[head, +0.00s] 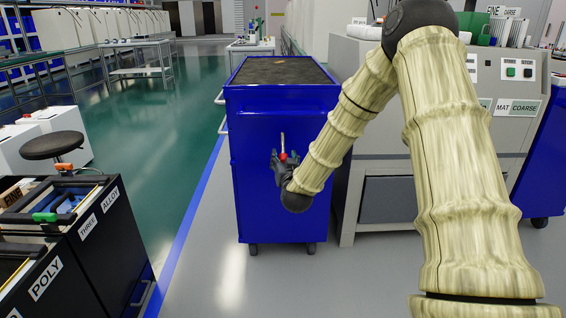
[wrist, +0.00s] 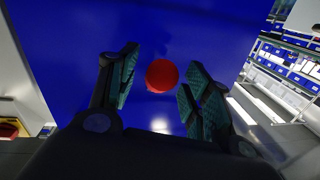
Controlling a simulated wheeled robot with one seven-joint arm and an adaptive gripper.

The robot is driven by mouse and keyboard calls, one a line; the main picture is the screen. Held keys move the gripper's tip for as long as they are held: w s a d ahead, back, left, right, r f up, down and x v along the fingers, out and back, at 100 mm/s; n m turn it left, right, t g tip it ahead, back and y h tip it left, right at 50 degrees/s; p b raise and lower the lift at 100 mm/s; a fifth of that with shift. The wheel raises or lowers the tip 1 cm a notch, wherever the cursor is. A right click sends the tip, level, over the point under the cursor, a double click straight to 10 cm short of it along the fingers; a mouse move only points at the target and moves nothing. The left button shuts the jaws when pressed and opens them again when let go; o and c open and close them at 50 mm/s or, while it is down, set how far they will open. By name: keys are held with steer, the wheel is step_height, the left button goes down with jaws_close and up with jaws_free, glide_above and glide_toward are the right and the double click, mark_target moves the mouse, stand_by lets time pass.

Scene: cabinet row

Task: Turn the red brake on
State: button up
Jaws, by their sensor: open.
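The red brake knob (head: 283,156) shows at the front face of the blue cabinet (head: 255,195), with a thin pale lever (head: 282,141) rising just above it. In the wrist view the red brake (wrist: 161,76) is a round red ball seen end-on against the blue panel. My gripper (head: 279,159) is at the knob in the head view. In the wrist view its two fingers (wrist: 158,84) stand open, one on each side of the ball, with a visible gap on the left. Contact on the right side cannot be told.
A grey machine (head: 480,110) with buttons stands close on the right, behind my arm. Grey floor (head: 205,270) is open in front of the cabinet.

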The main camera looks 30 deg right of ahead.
steer(key=shift+w+d, duration=0.25)
steer(key=shift+w, duration=0.3)
steer(key=shift+c, duration=0.3)
jaws_close()
